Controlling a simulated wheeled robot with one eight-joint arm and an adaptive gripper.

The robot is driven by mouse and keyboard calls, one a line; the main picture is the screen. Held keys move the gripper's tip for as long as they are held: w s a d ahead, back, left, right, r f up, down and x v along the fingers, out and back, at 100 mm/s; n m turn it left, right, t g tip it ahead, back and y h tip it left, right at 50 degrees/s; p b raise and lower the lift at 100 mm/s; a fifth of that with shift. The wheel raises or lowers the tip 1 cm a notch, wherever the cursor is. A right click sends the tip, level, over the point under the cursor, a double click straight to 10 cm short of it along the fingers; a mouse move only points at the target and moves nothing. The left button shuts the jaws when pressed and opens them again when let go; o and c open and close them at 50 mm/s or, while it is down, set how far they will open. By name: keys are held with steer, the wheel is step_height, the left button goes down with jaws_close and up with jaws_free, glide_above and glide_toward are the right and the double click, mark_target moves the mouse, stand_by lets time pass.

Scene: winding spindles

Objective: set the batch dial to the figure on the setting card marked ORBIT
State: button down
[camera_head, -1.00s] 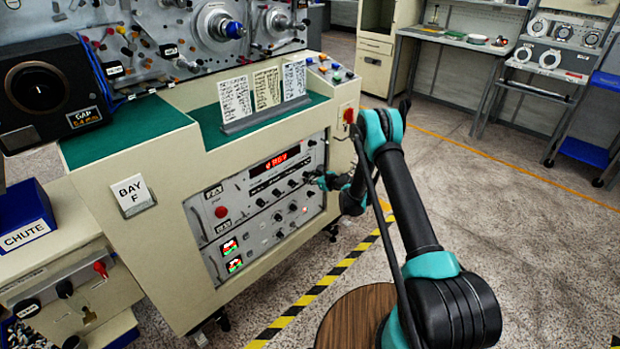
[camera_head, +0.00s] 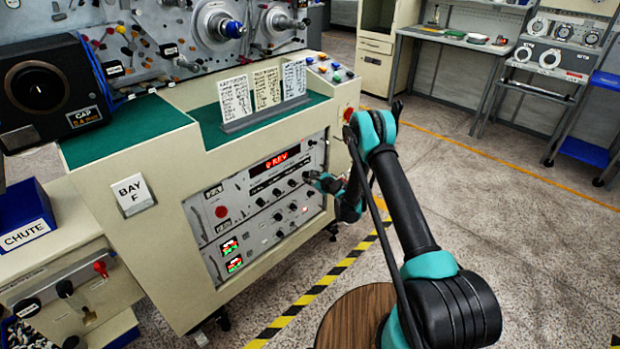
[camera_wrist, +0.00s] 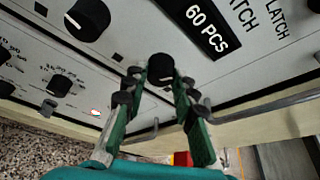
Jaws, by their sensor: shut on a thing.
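The batch dial (camera_wrist: 160,68) is a black knob with a white pointer line, next to a black window (camera_wrist: 205,22) reading "60 PCS" and the partly cut lettering "ATCH". My gripper (camera_wrist: 160,80) has a green finger on each side of this knob and is shut on it. In the head view my gripper (camera_head: 322,182) is at the right end of the control panel (camera_head: 262,205).
Another black knob (camera_wrist: 88,18) and a smaller scaled knob (camera_wrist: 60,85) are close by on the panel. A red display (camera_head: 282,161) seems to read "0 REV". A red button (camera_head: 348,114) is at the console's right corner. The floor to the right is open.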

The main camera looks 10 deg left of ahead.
steer(key=shift+s+n+t+h, duration=0.1)
steer(key=shift+n+t+h, duration=0.2)
steer(key=shift+n+t, duration=0.65)
steer(key=shift+a+n+g, duration=0.1)
steer(key=shift+n+g, duration=0.15)
steer(key=shift+n, duration=0.1)
steer(key=c, duration=1.2)
jaws_free()
step_height(320, 180, up, 10)
steer(key=shift+f, duration=0.1)
